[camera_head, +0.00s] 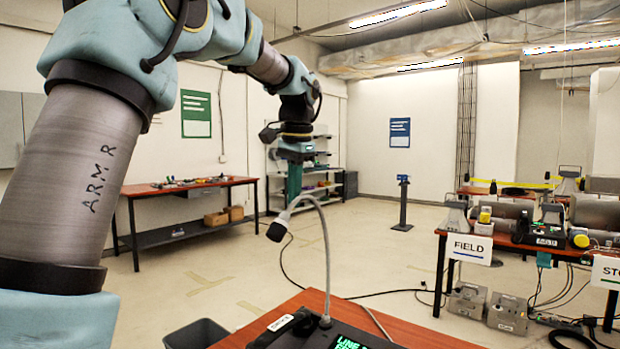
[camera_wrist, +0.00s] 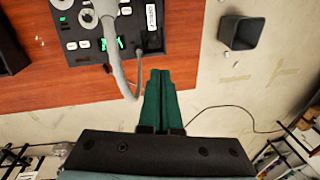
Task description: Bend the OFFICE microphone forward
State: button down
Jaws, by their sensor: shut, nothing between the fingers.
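The microphone is a grey gooseneck (camera_head: 322,250) with a black head (camera_head: 278,229). It rises from a black desk console (camera_head: 345,338), arches over and hangs its head to the left. The console's name label is too small to read surely. In the wrist view the gooseneck (camera_wrist: 118,70) curves just left of my fingers, and its black head is not clear there. My gripper (camera_head: 292,205), with green fingers, points down near the top of the arch in the head view. Its fingers (camera_wrist: 160,72) are shut and empty. I cannot tell whether they touch the neck.
The console stands on a red-brown tabletop (camera_wrist: 60,95). A dark bin (camera_wrist: 242,33) is on the floor beside it. Tables with FIELD (camera_head: 469,248) and a partly cut-off sign stand at right. A workbench (camera_head: 190,184) stands at back left, with open floor between.

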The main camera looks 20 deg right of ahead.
jog(key=s+d+r+m+p, duration=0.1)
jog(key=s+d+r+m, duration=0.1)
jog(key=d+r, duration=0.2)
jog(key=s+d+r+m, duration=0.2)
jog(key=d+r, duration=0.2)
jog(key=r, duration=0.5)
jog(key=shift+s+d+r+p, duration=0.15)
jog(key=shift+s+d+p, duration=0.2)
jog(key=shift+s, duration=0.05)
jog(key=w+a+f, duration=0.1)
jog(key=a+f, duration=0.2)
jog(key=f, duration=0.8)
jog(key=shift+w+a, duration=0.35)
